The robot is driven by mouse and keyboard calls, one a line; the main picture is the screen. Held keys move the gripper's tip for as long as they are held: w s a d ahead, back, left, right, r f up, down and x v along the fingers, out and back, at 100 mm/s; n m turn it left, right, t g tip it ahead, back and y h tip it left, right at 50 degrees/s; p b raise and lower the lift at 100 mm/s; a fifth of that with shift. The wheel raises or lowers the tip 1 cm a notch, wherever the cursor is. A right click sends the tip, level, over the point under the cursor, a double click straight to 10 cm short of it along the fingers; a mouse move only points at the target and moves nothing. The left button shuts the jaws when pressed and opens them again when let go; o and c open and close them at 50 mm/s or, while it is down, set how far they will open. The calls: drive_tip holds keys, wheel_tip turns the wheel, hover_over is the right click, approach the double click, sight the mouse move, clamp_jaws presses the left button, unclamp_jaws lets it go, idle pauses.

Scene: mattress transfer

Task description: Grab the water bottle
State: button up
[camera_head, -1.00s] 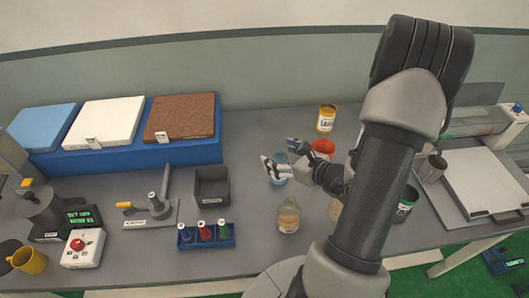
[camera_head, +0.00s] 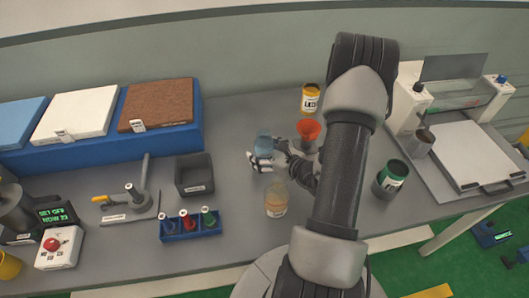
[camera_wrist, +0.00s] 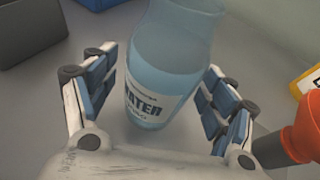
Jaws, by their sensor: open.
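The water bottle (camera_head: 264,142) is a pale blue clear bottle standing on the grey table near the middle. In the wrist view the water bottle (camera_wrist: 166,75) shows a white label reading "WATER" and looks upright. My gripper (camera_head: 268,157) is at the bottle, reaching over the table from the right. In the wrist view my gripper (camera_wrist: 158,92) is open, with blue-padded fingers on both sides of the bottle. A gap shows between each finger and the bottle. The bottle's top is cut off in the wrist view.
A clear bottle with amber contents (camera_head: 276,199) stands in front of my gripper. An orange-red funnel (camera_head: 308,131) and a yellow jar (camera_head: 311,97) stand behind and right. A dark bin (camera_head: 194,175) and a blue rack of vials (camera_head: 190,224) are to the left.

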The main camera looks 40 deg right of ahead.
drive_tip(key=x, duration=0.4)
drive_tip(key=shift+w+f+b, duration=0.1)
drive_tip(key=shift+b, duration=0.3)
drive_tip(key=shift+c, duration=0.3)
drive_tip(key=c, duration=1.5)
drive_tip(key=shift+c, duration=0.2)
